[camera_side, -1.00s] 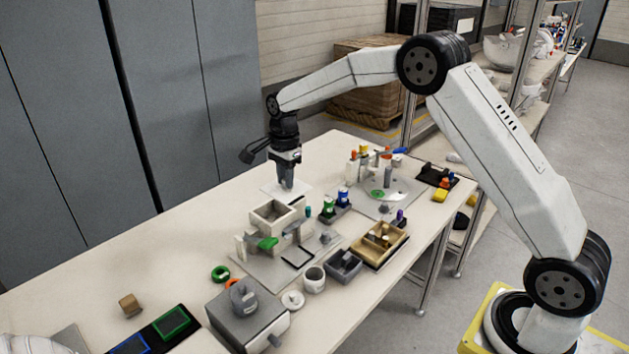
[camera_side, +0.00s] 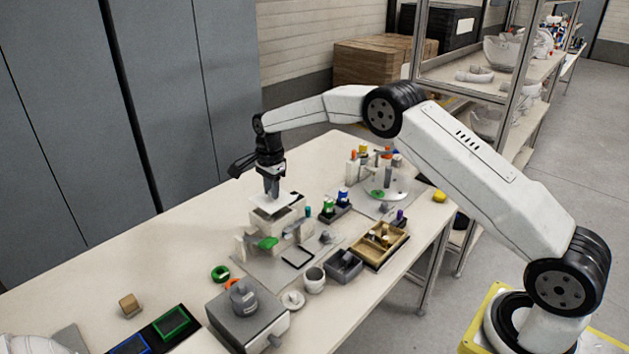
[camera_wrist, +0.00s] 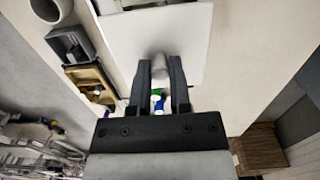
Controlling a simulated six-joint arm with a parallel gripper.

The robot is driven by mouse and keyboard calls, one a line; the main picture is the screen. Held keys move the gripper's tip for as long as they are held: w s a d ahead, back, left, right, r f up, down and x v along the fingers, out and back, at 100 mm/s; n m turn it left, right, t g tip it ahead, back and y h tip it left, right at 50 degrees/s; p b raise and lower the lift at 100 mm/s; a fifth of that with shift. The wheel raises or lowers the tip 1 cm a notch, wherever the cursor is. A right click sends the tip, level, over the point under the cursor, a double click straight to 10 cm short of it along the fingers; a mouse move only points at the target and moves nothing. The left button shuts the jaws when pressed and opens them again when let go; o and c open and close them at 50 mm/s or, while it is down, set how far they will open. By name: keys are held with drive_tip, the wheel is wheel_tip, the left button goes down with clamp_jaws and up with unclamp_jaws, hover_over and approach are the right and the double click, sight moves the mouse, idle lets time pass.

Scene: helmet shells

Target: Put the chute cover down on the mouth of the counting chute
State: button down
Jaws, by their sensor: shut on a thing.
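The chute cover (camera_side: 262,204) is a thin white plate with a grey knob; in the wrist view the plate (camera_wrist: 193,35) spreads out beyond my fingertips. My gripper (camera_side: 272,193) points down and is shut on the cover's knob; the wrist view shows the two dark fingers (camera_wrist: 160,66) on either side of it. The counting chute (camera_side: 280,225) is a pale square box at the middle of the table, directly below the cover. The plate hides most of its mouth. I cannot tell whether the plate touches the rim.
A green part (camera_side: 268,243) sits at the chute's front. Right of it stand a dark bin (camera_side: 344,268), a wooden tray (camera_side: 368,257), a white cup (camera_side: 314,280) and blue and green bottles (camera_side: 327,208). A grey machine (camera_side: 243,325) stands in front. The table's back left is clear.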

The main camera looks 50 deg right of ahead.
sight(271, 200)
drive_tip(key=shift+f, duration=0.1)
drive_tip(key=shift+w+f, duration=0.15)
drive_tip(key=shift+f, duration=1.5)
drive_tip(key=shift+f, duration=0.15)
drive_tip(key=c, duration=0.6)
unclamp_jaws()
drive_tip(key=shift+o, duration=0.2)
drive_tip(key=r, duration=1.2)
drive_tip(key=shift+d+r, duration=0.15)
drive_tip(key=shift+d, duration=0.05)
